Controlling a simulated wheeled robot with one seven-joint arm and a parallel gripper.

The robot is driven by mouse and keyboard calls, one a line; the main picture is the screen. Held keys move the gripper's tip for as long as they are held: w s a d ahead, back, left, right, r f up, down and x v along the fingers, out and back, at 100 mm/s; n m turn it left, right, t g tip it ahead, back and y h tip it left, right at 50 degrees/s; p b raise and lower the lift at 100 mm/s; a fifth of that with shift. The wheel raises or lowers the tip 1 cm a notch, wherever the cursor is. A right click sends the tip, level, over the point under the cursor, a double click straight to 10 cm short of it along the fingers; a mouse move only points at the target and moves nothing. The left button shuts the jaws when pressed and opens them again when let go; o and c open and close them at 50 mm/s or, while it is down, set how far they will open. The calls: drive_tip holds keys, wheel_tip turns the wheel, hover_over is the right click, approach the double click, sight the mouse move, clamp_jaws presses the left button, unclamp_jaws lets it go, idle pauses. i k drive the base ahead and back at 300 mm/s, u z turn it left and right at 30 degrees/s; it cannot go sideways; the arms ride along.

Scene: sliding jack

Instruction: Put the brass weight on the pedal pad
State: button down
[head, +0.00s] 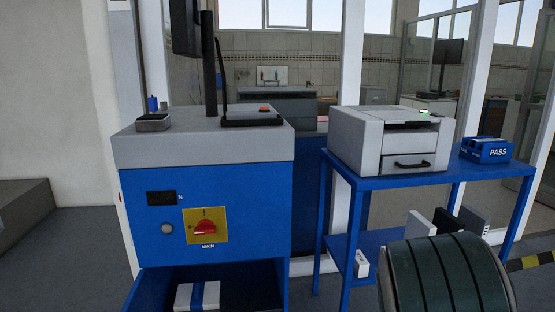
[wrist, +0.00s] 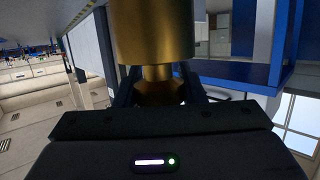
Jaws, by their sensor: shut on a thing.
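In the wrist view, my gripper (wrist: 160,97) is shut on the brass weight (wrist: 155,35), around its narrower neck. The weight's wide golden cylinder fills the top middle of that view, and its upper part is cut off by the frame. The head view shows neither my gripper nor the weight. I cannot make out the pedal pad in either view.
A blue cabinet (head: 215,215) with a red main switch and an open lower drawer (head: 215,285) stands at left. A blue table (head: 420,180) carries a grey printer (head: 390,140) and a blue PASS box (head: 487,150). A dark green ribbed drum (head: 445,278) is at front right.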

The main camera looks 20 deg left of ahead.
sight(151, 116)
drive_tip(key=z, duration=0.1)
drive_tip(key=i, duration=0.65)
drive_tip(key=u, duration=1.95)
